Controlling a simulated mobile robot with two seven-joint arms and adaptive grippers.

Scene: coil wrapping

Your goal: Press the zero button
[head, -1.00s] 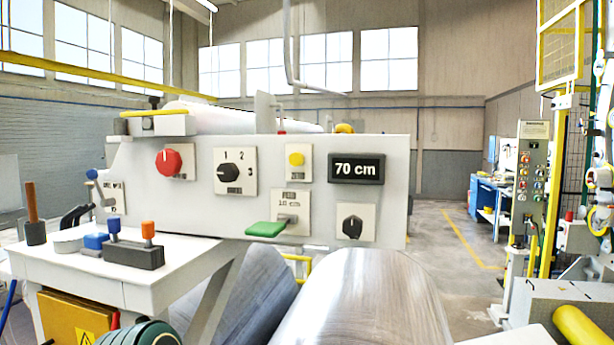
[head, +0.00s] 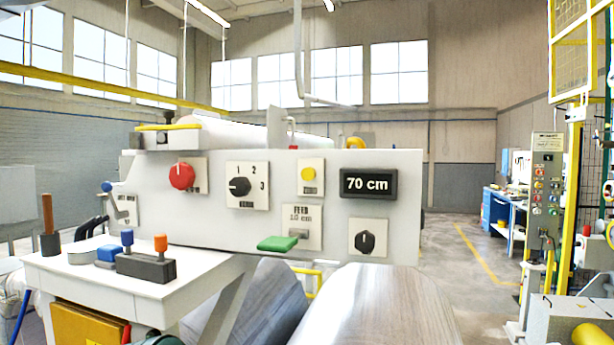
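The white machine panel (head: 150,210) faces me. It carries a round yellow button (head: 308,174) on a cream plate; the small label under it is too blurred to read. To its right a black display (head: 369,184) reads "70 cm". Left of the button are a black selector knob (head: 240,187) marked 1, 2, 3 and a red knob (head: 181,176). Below are a green-handled FEED lever (head: 278,243) and another black knob (head: 365,241). No button is clearly marked zero. Neither gripper is in view.
A white side table (head: 85,273) at left holds a black block (head: 146,267) with blue and orange-topped tools. Large metallic rolls (head: 375,310) lie below the panel. A control pedestal (head: 545,190) and yellow fencing stand at right. Floor between is clear.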

